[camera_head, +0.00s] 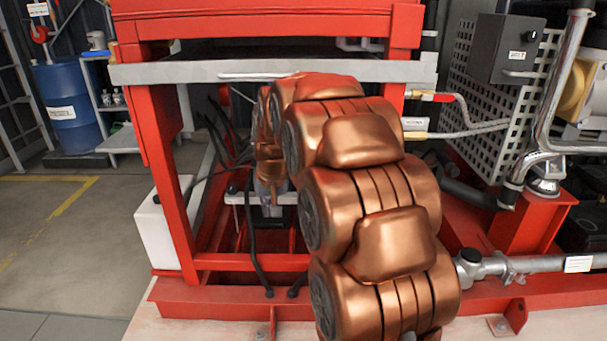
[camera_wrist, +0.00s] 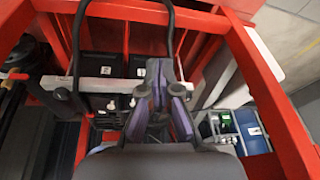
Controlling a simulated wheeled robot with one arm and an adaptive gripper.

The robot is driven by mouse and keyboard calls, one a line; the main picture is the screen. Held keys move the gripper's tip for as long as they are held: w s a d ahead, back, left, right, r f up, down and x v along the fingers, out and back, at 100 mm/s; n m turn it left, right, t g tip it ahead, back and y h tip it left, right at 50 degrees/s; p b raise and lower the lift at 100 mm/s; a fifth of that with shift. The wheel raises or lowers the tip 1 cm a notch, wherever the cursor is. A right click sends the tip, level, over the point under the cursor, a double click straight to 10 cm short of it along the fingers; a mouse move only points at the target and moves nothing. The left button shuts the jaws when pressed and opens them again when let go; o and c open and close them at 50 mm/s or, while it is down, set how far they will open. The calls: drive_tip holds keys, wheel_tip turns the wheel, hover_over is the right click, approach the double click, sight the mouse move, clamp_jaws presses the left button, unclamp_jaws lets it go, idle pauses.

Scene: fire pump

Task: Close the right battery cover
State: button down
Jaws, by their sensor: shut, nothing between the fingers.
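My gripper (camera_wrist: 160,90) is shut and empty in the middle of the wrist view, in front of a pale crossbar. In the head view my gripper (camera_head: 271,190) is small and partly hidden by my copper arm, low inside the red frame (camera_head: 172,180). Two black panels (camera_wrist: 101,66) with small white labels stand behind the crossbar in the wrist view; I cannot tell whether one is the right battery cover. A black unit (camera_wrist: 108,104) with white fittings lies just below the crossbar, left of the gripper. My arm hides much of the frame's inside in the head view.
A grey rail (camera_head: 180,73) crosses the frame's front. Black cables (camera_head: 255,245) hang inside. A white box (camera_head: 160,232) stands at the frame's left. Pipes (camera_head: 545,90) and a perforated guard (camera_head: 490,85) are at right. Floor (camera_head: 50,235) at far left is clear.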

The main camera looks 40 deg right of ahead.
drive_tip(key=w+d+r+m+t+h, duration=0.1)
drive_tip(key=w+d+m+t+h, duration=0.1)
drive_tip(key=w+d, duration=0.75)
drive_tip(key=w+d+r+m+t+h, duration=0.15)
drive_tip(key=w+d, duration=0.25)
drive_tip(key=d, duration=1.1)
drive_tip(key=shift+w+a+b+x, duration=0.15)
drive_tip(key=shift+b+x, duration=0.5)
drive_tip(key=shift+x, duration=1.8)
drive_tip(key=shift+w+a+b+x, duration=0.15)
drive_tip(key=shift+b+x, duration=0.5)
drive_tip(key=shift+x, duration=1.8)
drive_tip(key=shift+a+f+b, duration=0.2)
drive_tip(key=shift+f+b, duration=0.1)
drive_tip(key=shift+f, duration=0.6)
drive_tip(key=shift+a+f+b, duration=0.15)
drive_tip(key=shift+f+b, duration=0.15)
drive_tip(key=shift+f, duration=0.6)
